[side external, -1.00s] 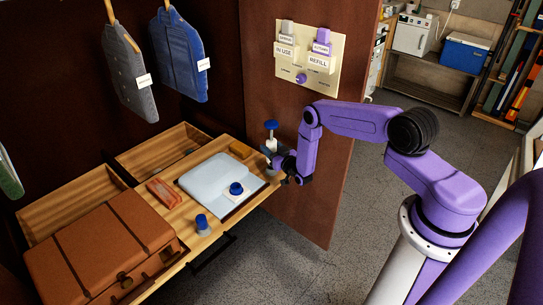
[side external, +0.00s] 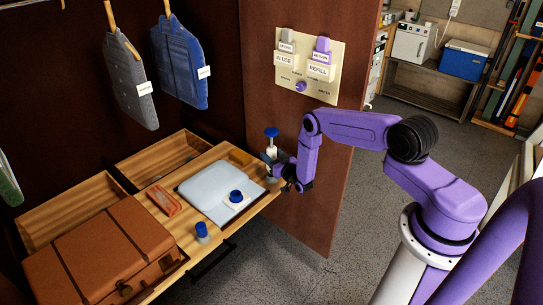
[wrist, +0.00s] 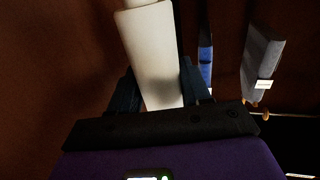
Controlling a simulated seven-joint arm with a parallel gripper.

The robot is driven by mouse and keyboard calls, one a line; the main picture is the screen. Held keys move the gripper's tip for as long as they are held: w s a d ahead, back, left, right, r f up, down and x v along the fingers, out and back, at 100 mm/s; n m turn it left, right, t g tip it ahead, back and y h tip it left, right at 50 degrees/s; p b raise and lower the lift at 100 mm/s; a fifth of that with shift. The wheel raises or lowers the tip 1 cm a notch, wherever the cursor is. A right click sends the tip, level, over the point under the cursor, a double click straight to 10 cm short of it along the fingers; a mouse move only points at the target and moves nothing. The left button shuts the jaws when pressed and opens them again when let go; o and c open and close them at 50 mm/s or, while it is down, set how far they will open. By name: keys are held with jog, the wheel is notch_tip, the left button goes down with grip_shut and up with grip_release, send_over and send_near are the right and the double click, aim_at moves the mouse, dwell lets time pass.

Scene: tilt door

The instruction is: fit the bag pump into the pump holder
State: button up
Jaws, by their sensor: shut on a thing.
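The bag pump (side external: 271,144) is a white upright cylinder with a blue top, at the right end of the wooden shelf beside the brown door. My gripper (side external: 277,166) is shut around its lower part in the side view. In the wrist view the pump's white body (wrist: 153,55) stands between my two dark fingers (wrist: 160,88), leaning slightly in the picture. My gripper hides the pump's bottom, so I cannot tell whether it touches anything beneath. I cannot clearly make out the pump holder.
A pale blue bag (side external: 212,187) with a blue-capped valve (side external: 236,197) lies on the shelf. A small blue-capped piece (side external: 202,231), an orange packet (side external: 163,201) and a brown suitcase (side external: 98,250) are nearby. The door (side external: 318,190) carries a labelled panel (side external: 309,72).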

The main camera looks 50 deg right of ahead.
jog(key=shift+f, duration=1.65)
jog(key=o, duration=1.2)
jog(key=shift+o, duration=0.2)
jog(key=shift+f, duration=0.1)
jog(key=shift+s, duration=0.1)
jog(key=v, duration=1.1)
jog(key=shift+s, duration=0.4)
jog(key=shift+a, duration=0.15)
